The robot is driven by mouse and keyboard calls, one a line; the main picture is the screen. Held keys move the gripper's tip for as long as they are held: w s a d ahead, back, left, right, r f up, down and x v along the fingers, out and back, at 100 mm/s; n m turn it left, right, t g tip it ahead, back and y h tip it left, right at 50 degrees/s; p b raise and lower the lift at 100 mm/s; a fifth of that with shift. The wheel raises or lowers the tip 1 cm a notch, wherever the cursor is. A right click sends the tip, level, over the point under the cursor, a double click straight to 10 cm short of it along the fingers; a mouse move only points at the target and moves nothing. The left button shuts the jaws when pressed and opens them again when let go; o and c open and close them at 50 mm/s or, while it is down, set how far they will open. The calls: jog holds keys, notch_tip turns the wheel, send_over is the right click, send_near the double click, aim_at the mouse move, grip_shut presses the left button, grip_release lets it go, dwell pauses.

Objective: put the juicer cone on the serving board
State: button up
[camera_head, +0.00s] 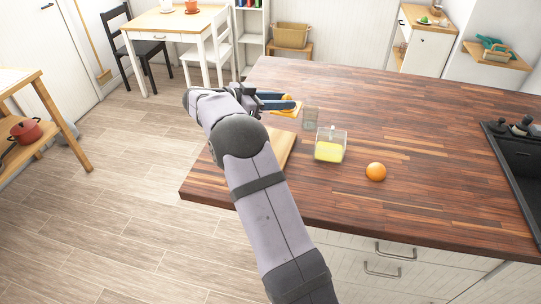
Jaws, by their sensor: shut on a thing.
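My gripper (285,101) is over the far left part of the counter, shut on a small orange-yellow piece that shows at its fingertips. This piece appears to be the juicer cone (288,98), but its shape is mostly hidden by the fingers. A light wooden board (286,146), which looks like the serving board, lies near the counter's left edge. My arm covers much of it. A flat yellow-orange patch (291,112) shows just below the gripper; I cannot tell what it is.
A clear square container (331,147) with yellow contents stands right of the board. A clear glass (310,117) stands behind it. An orange (376,172) lies to the right. A black sink (515,150) is at the far right. The counter's middle and back are clear.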

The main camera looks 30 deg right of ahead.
jog(key=shift+w+a+f+p, duration=0.1)
jog(key=shift+w+a+f, duration=0.3)
jog(key=shift+f, duration=1.45)
jog(key=shift+w+a+f+p, duration=0.15)
jog(key=shift+a+f, duration=0.45)
jog(key=shift+f, duration=1.25)
jog(key=shift+w+a+f+p, duration=0.1)
jog(key=shift+w+a+f, duration=0.3)
jog(key=shift+f, duration=1.45)
jog(key=shift+s+a+f, duration=0.1)
jog(key=shift+s+f, duration=0.05)
jog(key=o, duration=1)
jog(key=shift+o, duration=0.2)
jog(key=b+v, duration=0.3)
jog(key=v, duration=0.9)
jog(key=shift+r, duration=0.2)
